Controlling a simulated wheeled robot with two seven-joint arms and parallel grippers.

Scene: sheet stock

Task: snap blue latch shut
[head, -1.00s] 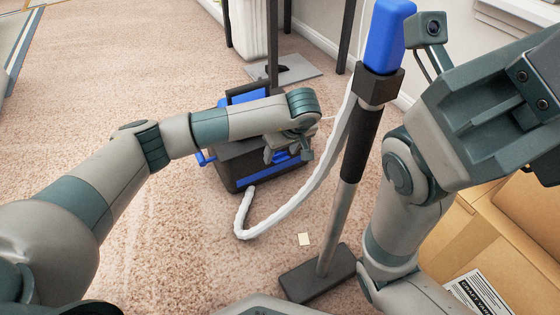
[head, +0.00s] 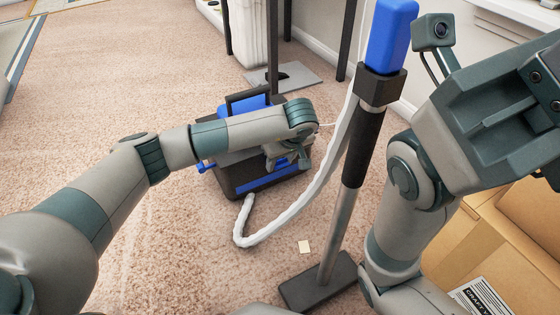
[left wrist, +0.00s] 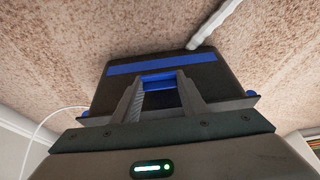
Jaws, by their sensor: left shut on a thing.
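The dark canister (head: 232,181) with blue trim stands on the carpet in the middle of the head view. Its front with a blue stripe (left wrist: 165,67) shows in the left wrist view. The blue latch (left wrist: 160,84) is at the canister's front, between the two fingers of my left gripper (left wrist: 162,92). My left gripper (head: 285,157) is shut on the latch; my forearm hides part of the canister's top. My right gripper's bulky hand (head: 490,115) is at the right of the head view; its fingertips cannot be made out.
A wand with a blue top (head: 392,38) stands upright between my arms on a dark floor head (head: 318,285). A pale hose (head: 290,225) loops from the canister. Cardboard boxes (head: 470,225) are at the lower right.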

